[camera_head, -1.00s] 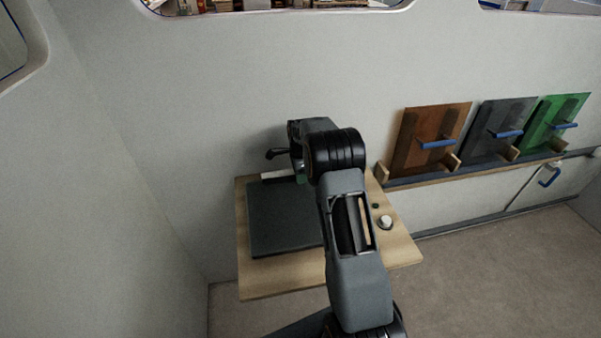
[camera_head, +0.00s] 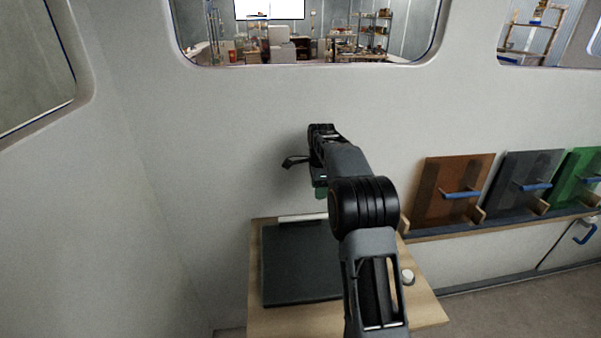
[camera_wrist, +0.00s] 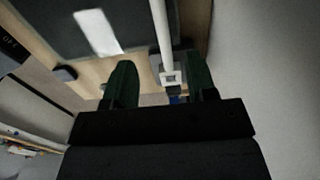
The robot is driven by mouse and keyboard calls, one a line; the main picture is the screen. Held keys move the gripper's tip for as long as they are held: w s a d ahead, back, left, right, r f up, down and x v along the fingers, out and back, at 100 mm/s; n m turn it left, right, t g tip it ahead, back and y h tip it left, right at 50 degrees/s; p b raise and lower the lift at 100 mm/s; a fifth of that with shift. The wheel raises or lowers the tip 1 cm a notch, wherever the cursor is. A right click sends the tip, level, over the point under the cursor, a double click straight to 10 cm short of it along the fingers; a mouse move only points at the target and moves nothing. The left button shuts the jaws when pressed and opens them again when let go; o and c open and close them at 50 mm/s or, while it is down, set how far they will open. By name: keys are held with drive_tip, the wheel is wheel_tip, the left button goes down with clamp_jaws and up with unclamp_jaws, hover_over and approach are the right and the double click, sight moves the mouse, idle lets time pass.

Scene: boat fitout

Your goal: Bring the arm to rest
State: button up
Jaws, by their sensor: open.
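My arm reaches forward over a small wooden table. My gripper (camera_head: 321,187) is above the table's back edge, close to the wall, with dark green fingers. In the wrist view the gripper (camera_wrist: 161,82) has its two fingers wide apart. A white bar with a square end (camera_wrist: 171,77) shows between them; I cannot tell its distance, but it does not look gripped. My forearm hides part of the table.
The wooden table (camera_head: 265,322) carries a dark flat plate (camera_head: 300,265) and a white knob (camera_head: 407,276). Brown (camera_head: 440,190), grey (camera_head: 520,180) and green (camera_head: 583,172) panels with blue handles stand on a wall ledge at right. A plain wall is close behind the gripper.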

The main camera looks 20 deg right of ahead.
drive_tip(key=shift+r, duration=0.2)
drive_tip(key=s+a+f+n, duration=0.2)
drive_tip(key=s+f+n, duration=0.2)
drive_tip(key=n, duration=0.4)
drive_tip(key=s+a+r+n+t, duration=0.1)
drive_tip(key=s+a+r+n, duration=0.1)
drive_tip(key=s, duration=0.6)
drive_tip(key=s+a+r+n+t, duration=0.1)
drive_tip(key=s+a+n, duration=0.3)
drive_tip(key=s, duration=0.5)
drive_tip(key=s+a+r+n+t, duration=0.2)
drive_tip(key=s+n, duration=0.4)
drive_tip(key=s, duration=0.3)
drive_tip(key=shift+a+r, duration=0.55)
drive_tip(key=shift+a, duration=0.55)
drive_tip(key=shift+c, duration=0.2)
